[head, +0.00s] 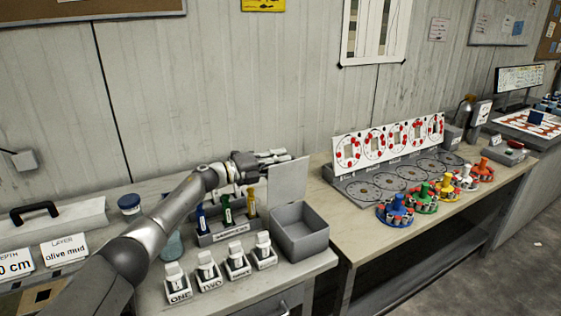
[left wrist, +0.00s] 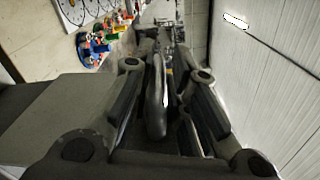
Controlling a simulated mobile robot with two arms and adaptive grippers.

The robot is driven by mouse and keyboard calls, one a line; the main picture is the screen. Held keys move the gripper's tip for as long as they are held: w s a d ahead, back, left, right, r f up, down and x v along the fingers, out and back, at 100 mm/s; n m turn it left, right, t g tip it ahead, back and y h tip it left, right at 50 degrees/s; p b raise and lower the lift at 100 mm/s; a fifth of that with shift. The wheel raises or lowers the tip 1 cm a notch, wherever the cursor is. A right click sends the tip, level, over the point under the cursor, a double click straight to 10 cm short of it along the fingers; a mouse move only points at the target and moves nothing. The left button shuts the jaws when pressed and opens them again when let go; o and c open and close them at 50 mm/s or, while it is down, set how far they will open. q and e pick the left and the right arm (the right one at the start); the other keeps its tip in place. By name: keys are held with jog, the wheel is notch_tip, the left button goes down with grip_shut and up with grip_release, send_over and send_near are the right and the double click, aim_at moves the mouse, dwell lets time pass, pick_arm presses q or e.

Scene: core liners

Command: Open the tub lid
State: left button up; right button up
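The tub (head: 301,240) is an open-topped grey box on the left bench, near its right front corner. Its grey lid (head: 288,182) stands up steeply at the back edge, and the inside of the tub shows. My left gripper (head: 283,155) is at the lid's upper left edge, its fingers pointing right; I cannot tell whether it touches the lid. In the left wrist view, a grey panel that looks like the lid (left wrist: 55,112) lies to the left of the fingers. Whether the fingers are apart or closed is unclear. My right gripper is out of view.
White labelled blocks (head: 207,270) stand in front of my left arm. A grey rack (head: 222,235) with coloured-handled tools sits left of the tub. Coloured round carriers (head: 395,212) and a panel of circles (head: 388,142) are on the right bench.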

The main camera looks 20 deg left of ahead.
pick_arm(q)
jog(key=o, duration=0.3)
jog(key=shift+a+f, duration=0.2)
jog(key=shift+f, duration=0.05)
jog(key=shift+s+d+f, duration=0.1)
jog(key=shift+s+a, duration=0.45)
jog(key=shift+s, duration=0.05)
jog(key=v, duration=1.1)
jog(key=shift+w, duration=0.15)
